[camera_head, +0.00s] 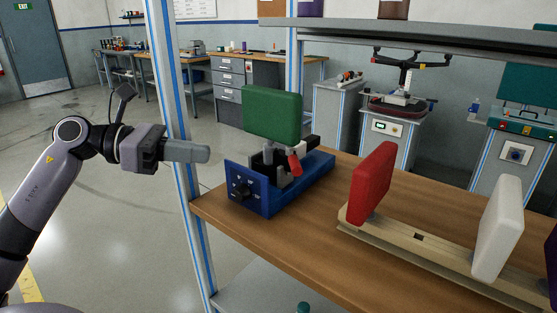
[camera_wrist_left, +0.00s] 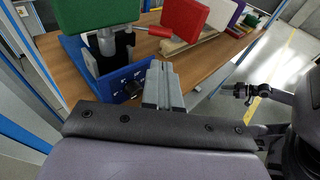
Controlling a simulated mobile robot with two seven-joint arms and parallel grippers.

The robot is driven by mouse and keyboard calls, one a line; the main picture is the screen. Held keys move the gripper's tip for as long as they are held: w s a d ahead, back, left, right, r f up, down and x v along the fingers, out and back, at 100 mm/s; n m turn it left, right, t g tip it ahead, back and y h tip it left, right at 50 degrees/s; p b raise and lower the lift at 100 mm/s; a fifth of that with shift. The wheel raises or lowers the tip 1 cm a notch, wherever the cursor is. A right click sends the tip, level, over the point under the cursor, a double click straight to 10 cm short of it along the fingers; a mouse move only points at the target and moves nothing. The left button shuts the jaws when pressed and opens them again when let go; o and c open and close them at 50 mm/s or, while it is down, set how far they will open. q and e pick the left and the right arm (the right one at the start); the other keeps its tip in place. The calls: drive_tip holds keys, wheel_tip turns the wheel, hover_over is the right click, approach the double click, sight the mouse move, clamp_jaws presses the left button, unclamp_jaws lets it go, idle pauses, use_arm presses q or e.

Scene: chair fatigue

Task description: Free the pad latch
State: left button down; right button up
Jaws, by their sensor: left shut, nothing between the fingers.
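A green pad (camera_head: 272,115) stands upright on a grey post over a blue fixture (camera_head: 312,180) at the table's left end. A red-tipped lever (camera_head: 294,164) juts out beside the post; it also shows in the left wrist view (camera_wrist_left: 155,31). The fixture's front panel carries a dark knob (camera_head: 240,190). My left gripper (camera_head: 206,154) is shut and empty, in the air left of the fixture, pointing right. In the left wrist view its fingers (camera_wrist_left: 163,75) appear beside the blue panel. My right gripper (camera_wrist_left: 243,93) shows small and dark; its jaws are unclear.
A beige rack (camera_head: 430,248) to the right holds a red pad (camera_head: 371,183), a white pad (camera_head: 497,229) and a purple pad (camera_head: 552,265). A blue-striped post (camera_head: 172,100) rises at the table's left corner. A shelf (camera_head: 430,35) spans above the table.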

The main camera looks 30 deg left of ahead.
use_arm(q)
drive_tip(key=shift+s, duration=0.1)
use_arm(e)
drive_tip(key=shift+s, duration=0.15)
use_arm(q)
drive_tip(key=p, duration=0.3)
approach(290, 164)
drive_tip(key=x, duration=0.4)
drive_tip(key=shift+d+r, duration=0.1)
drive_tip(key=shift+p+x, duration=0.4)
drive_tip(key=shift+x, duration=0.45)
drive_tip(key=shift+w+d+f, duration=0.25)
drive_tip(key=shift+w+d, duration=0.05)
drive_tip(key=shift+w, duration=0.1)
use_arm(e)
drive_tip(key=shift+s+d+r, duration=0.15)
drive_tip(key=shift+d+r, duration=0.05)
drive_tip(key=shift+r, duration=0.35)
drive_tip(key=shift+s+d+r, duration=0.1)
drive_tip(key=shift+d+r, duration=0.05)
drive_tip(key=shift+r, duration=0.4)
drive_tip(key=shift+w+r, duration=0.15)
drive_tip(key=shift+r, duration=0.1)
